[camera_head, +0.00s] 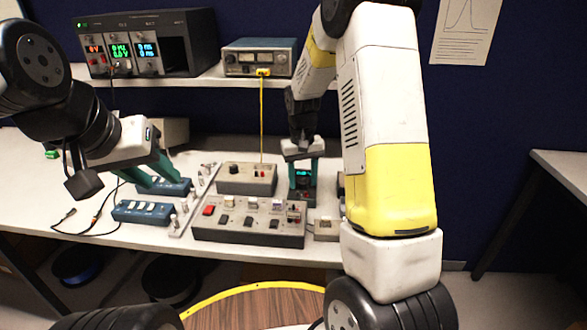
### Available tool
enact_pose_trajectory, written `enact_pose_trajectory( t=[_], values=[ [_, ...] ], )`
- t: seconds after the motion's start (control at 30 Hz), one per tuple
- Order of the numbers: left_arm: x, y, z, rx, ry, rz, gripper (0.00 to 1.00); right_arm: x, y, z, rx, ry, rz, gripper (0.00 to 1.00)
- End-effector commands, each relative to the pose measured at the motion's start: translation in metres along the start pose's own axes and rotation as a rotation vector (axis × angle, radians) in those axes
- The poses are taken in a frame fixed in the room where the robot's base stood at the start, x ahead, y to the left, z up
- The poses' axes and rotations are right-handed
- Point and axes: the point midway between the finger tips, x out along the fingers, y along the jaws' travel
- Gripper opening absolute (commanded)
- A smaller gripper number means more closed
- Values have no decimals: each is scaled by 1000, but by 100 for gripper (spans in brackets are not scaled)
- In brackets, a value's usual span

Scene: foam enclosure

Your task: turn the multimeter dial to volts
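A small dark device with a lit display (304,174), which looks like the multimeter, stands on the bench right of the grey boxes. My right gripper (304,181) reaches down over it, with one teal finger on each side. The fingers are apart, but I cannot tell whether they touch it. Its dial is too small or hidden to make out. My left gripper (159,182) is at the left of the bench, its teal fingers spread, just above or against a blue switch box (178,187). I see nothing held in it.
A grey box with a dark knob (247,179), a larger grey switch panel (249,229) and another blue box (144,211) crowd the bench. A yellow cable (262,120) hangs from an instrument (259,58) on the shelf (215,80). Black cables lie at left.

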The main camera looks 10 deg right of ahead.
Motion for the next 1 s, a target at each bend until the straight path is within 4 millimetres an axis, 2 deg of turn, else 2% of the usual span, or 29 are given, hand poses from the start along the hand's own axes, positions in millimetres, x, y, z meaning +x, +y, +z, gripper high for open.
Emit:
enact_pose_trajectory(
  t=[0.17, 0.5, 0.6, 0.73, 1.0],
  values=[
    [0, 0, 0, 0, 0, 0, 36, -5, 0, 0, 0, 1, 0, 48],
    [0, 0, 0, 0, 0, 0, 36, -60, 0, -1, 0, 5, 0, 48],
    [0, 0, 0, 0, 0, 0, 36, -70, 0, -1, 0, 2, 0, 48],
    [0, 0, 0, 0, 0, 0, 36, -78, 0, 0, 0, 0, 0, 48],
    [0, 0, 0, 0, 0, 0, 36, -78, 0, 0, 0, 0, 0, 48]
  ],
)
